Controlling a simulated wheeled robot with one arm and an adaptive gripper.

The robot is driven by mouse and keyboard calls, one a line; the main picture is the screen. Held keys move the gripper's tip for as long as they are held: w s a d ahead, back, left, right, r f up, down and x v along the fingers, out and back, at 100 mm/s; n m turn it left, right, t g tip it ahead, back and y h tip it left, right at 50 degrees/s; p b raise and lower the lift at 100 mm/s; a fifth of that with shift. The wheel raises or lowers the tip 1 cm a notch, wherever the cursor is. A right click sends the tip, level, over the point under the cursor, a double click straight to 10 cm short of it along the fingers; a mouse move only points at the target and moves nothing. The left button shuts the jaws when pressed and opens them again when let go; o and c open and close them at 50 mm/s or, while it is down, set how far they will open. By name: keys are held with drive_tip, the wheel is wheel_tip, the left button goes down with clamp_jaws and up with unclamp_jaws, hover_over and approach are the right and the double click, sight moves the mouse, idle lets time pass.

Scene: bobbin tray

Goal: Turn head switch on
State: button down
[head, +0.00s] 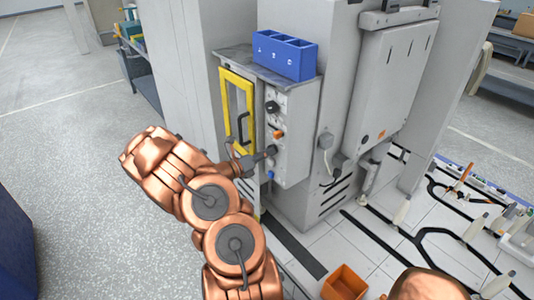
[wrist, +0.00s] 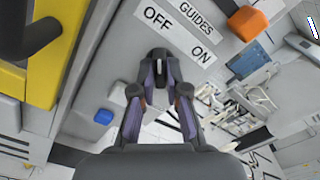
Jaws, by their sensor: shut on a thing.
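A grey control panel (head: 290,150) stands at the centre of the head view. My gripper (head: 262,155) is at the lower black knob on it. In the wrist view my gripper (wrist: 160,82) has its two fingers closed on this black knob (wrist: 159,60), under a label reading GUIDES with OFF at left and ON at right. The fingers partly hide the knob, and I cannot tell its exact setting. Another black knob (head: 271,107) sits higher on the panel, apart from my gripper; its label is too small to read.
An orange button (wrist: 247,23) lies above right of the held knob. A blue button (wrist: 103,116) is at lower left. A yellow-framed door (head: 227,100) with a black handle (wrist: 35,35) is left of the panel. A blue bin (head: 285,68) stands on top.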

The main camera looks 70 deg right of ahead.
drive_tip(key=shift+f+m+b, duration=0.1)
drive_tip(key=shift+m+b, duration=0.2)
drive_tip(key=shift+b, duration=0.35)
drive_tip(key=shift+m+b, duration=7.6)
drive_tip(key=shift+b, duration=1.3)
drive_tip(key=c, duration=1.2)
unclamp_jaws()
